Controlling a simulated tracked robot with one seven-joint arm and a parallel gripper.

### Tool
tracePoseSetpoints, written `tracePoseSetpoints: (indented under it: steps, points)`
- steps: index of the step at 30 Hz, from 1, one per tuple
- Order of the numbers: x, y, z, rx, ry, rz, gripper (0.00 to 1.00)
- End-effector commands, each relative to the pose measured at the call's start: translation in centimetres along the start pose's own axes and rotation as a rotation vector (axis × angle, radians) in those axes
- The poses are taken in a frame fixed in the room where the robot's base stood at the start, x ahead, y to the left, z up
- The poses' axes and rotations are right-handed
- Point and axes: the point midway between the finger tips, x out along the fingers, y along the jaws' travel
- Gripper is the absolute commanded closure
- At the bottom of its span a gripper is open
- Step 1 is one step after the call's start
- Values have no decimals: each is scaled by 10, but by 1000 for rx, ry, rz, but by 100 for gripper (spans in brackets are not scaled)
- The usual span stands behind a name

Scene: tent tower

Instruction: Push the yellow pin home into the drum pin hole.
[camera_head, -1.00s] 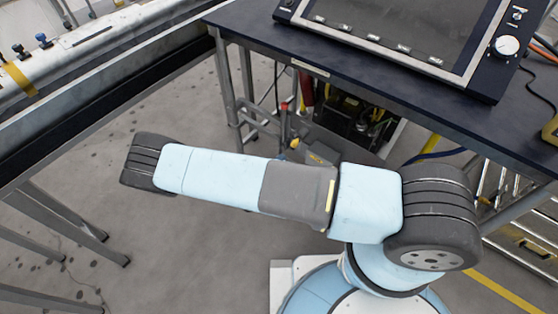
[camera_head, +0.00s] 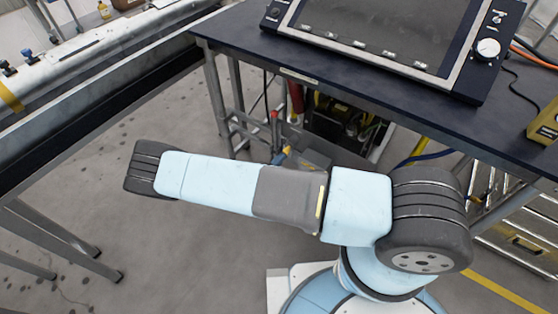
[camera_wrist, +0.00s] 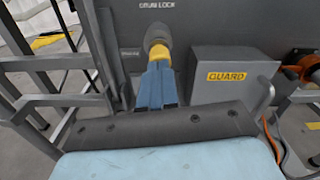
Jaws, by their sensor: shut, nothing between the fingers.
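In the wrist view, the yellow pin (camera_wrist: 158,52) shows as a short yellow end below a grey round collar (camera_wrist: 157,34) on the dark panel under the words DRUM LOCK. The collar hides the rest of the pin and the hole, so its depth cannot be told. My gripper (camera_wrist: 159,68) has its blue fingers closed together, with nothing held between them. The fingertips are in line with the yellow end and look very close to it or touching; I cannot tell which.
A grey GUARD box (camera_wrist: 229,76) with a side handle stands just right of the fingers. Grey metal frames (camera_wrist: 55,68) are at the left, and an orange cable fitting (camera_wrist: 303,70) at the right. In the head view, a dark table (camera_head: 300,72) carries a screen console (camera_head: 375,35).

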Motion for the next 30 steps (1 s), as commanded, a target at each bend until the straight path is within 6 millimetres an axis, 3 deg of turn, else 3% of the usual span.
tracePoseSetpoints:
  steps: [20, 30]
  points:
    - [6, 0, 0, 0, 0, -1, 100]
    - [-18, 0, 0, 1, 1, 1, 100]
